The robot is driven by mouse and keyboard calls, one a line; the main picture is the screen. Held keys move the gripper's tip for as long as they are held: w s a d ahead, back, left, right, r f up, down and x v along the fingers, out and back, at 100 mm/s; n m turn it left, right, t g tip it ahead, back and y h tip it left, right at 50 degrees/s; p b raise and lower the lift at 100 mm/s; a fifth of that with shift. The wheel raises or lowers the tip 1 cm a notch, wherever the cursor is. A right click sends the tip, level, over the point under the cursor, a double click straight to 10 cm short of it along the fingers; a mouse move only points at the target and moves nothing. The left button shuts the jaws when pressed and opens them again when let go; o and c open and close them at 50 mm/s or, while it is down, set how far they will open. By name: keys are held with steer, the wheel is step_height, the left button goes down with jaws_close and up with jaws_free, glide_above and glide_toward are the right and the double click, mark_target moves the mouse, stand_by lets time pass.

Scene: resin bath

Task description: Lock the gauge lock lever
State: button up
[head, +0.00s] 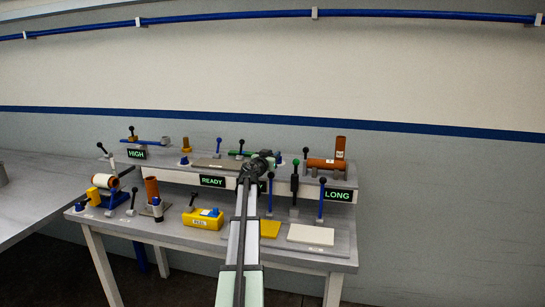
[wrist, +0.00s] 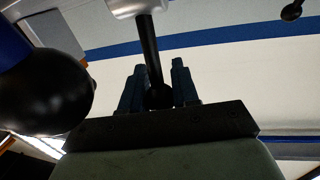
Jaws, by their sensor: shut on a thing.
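My gripper (head: 258,166) reaches over the bench to the raised rear shelf, right of the READY sign. In the wrist view, the fingers (wrist: 158,84) are shut around a black lever (wrist: 150,42), with its ball knob (wrist: 159,96) low between them. The lever runs up to a pale grey mount (wrist: 135,7). In the head view, my gripper and arm hide this lever and any label by it, so I cannot tell from labels that it is the gauge lock lever.
A large black ball knob on a blue stem (wrist: 45,85) is close at left in the wrist view. The READY sign (head: 212,181), a green-topped lever (head: 295,172), a blue lever (head: 269,197) and a yellow REEL box (head: 203,218) stand near my arm.

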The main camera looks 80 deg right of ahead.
jaws_close()
steer(key=shift+a+h, duration=0.45)
steer(key=shift+h, duration=0.15)
steer(key=o, duration=0.6)
jaws_free()
steer(key=v, duration=1.3)
steer(key=shift+a, duration=0.4)
steer(key=shift+w+f, duration=0.1)
steer(key=shift+w, duration=0.05)
